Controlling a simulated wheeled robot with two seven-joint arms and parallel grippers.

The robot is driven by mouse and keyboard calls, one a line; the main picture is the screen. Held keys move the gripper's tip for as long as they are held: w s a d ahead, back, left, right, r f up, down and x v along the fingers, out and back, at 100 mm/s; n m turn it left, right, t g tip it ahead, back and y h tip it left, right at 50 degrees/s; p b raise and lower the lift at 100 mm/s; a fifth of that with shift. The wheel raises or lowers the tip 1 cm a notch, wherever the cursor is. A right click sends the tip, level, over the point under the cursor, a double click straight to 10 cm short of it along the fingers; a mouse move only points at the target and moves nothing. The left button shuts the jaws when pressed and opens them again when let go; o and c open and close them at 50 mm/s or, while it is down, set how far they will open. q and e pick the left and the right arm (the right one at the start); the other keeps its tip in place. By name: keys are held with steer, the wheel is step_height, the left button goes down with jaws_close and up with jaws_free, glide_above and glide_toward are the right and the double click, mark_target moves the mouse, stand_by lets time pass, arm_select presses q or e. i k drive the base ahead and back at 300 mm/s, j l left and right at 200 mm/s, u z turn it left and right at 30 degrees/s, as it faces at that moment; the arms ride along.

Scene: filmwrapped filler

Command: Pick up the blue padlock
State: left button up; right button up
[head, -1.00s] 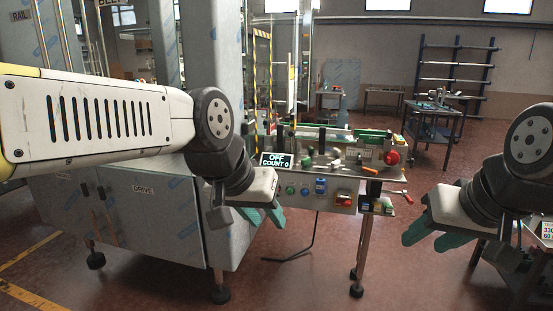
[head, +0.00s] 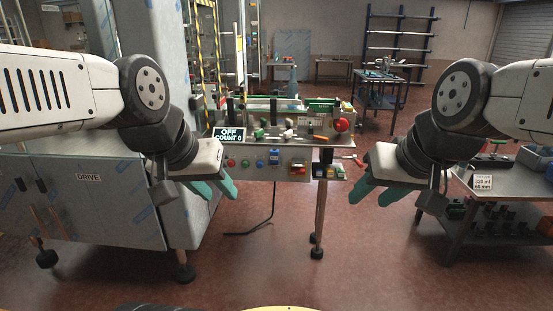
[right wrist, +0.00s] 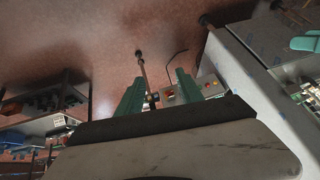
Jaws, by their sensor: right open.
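A small blue block-like thing (head: 274,157), which looks like the blue padlock, is on the front panel of the machine bench, right of a row of round buttons. It is too small to make out a shackle. My left gripper (head: 213,188) is open and empty, in front of and left of the panel. My right gripper (head: 380,184) is open and empty, in front of and right of it. Both are apart from the blue thing. In the right wrist view, the right gripper's teal fingers (right wrist: 159,95) stand apart, with the panel beyond them.
The machine bench (head: 300,172) carries an OFF / COUNT 0 display (head: 229,133), a red knob (head: 341,125) and small parts. A large grey cabinet (head: 90,205) stands at left. A cart (head: 500,190) stands at right. The red floor before the bench is clear.

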mark_target(274, 154)
steer(key=i+j+u, duration=0.1)
steer(key=i+u, duration=0.15)
steer(key=i, duration=0.5)
steer(key=i+u, duration=0.3)
steer(key=i, duration=0.45)
